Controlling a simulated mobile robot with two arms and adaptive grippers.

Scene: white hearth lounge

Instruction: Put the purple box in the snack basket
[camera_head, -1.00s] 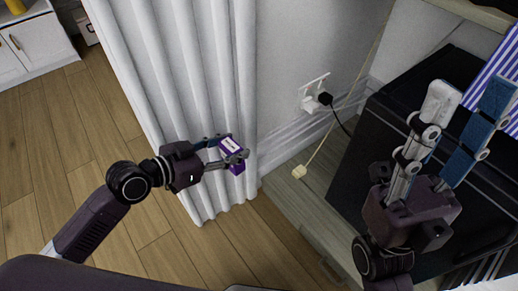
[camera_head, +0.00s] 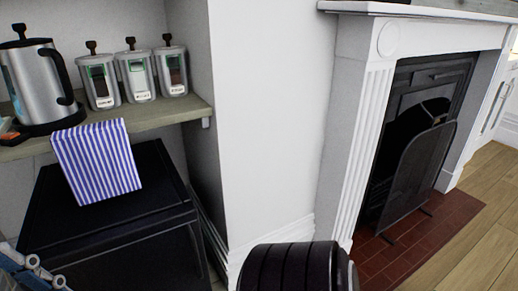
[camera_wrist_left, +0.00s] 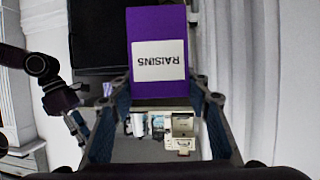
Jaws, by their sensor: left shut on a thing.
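The purple box (camera_wrist_left: 157,25), with a white label reading RAISINS, is held between the fingertips of my left gripper (camera_wrist_left: 160,88) in the left wrist view. The left gripper and box are outside the head view. Part of what looks like my right gripper (camera_head: 35,272), with blue and grey fingers, is cut off at the lower left of the head view. I cannot make out the snack basket in either view.
A black cabinet (camera_head: 110,222) stands below. A fireplace (camera_head: 350,150) with a dark screen (camera_head: 412,180) is at right. White curtains (camera_wrist_left: 265,75) hang right of the box.

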